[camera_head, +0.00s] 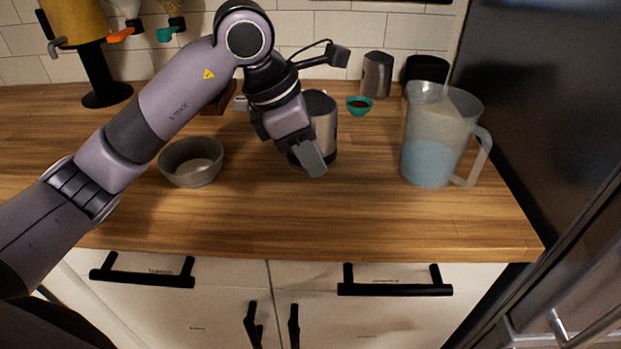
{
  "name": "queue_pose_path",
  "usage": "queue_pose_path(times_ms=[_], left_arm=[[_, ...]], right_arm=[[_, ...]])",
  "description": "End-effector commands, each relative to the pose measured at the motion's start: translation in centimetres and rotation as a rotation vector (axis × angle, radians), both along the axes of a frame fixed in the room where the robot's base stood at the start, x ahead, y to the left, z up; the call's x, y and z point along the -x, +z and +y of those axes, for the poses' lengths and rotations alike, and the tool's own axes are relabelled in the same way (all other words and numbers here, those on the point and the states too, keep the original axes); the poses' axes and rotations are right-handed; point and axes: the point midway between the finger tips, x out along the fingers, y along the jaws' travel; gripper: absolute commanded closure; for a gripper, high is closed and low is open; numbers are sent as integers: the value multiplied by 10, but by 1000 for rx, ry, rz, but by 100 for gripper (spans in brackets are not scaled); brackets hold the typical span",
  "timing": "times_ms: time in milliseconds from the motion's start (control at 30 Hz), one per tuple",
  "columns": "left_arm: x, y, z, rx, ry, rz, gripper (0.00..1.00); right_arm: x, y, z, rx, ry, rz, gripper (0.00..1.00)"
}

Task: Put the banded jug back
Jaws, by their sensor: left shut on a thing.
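The banded jug (326,132) stands on, or is held just above, the middle of the wooden counter; I cannot tell which. It is metallic with dark bands at the top and bottom. My left gripper (312,160) reaches it from the left and is shut on it, with a grey finger in front of its lower side. The arm and gripper hide the left part of the jug. A plain metal jug (376,75) and a black vessel (425,69) stand at the back right, near the wall. My right gripper is not in view.
A grey bowl (191,163) sits left of the jug. A large clear pitcher (432,140) with bluish content stands at the right. A small teal bowl (359,105) is behind. The front wooden counter (300,220) is clear. A dark refrigerator-like panel (540,100) bounds the right.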

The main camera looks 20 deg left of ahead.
Motion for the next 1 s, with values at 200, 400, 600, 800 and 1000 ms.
queue_pose_path(times_ms=[200,400,600,800,1000], left_arm=[[-1,-17,0,1,2,-2,100],[0,-43,0,0,1,2,100],[-1,-52,0,1,1,-5,100],[-1,-55,0,1,1,-3,100],[0,-55,0,0,1,0,54]], right_arm=[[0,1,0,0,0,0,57],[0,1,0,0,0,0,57],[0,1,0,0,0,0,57],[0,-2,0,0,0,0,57],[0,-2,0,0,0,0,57]])
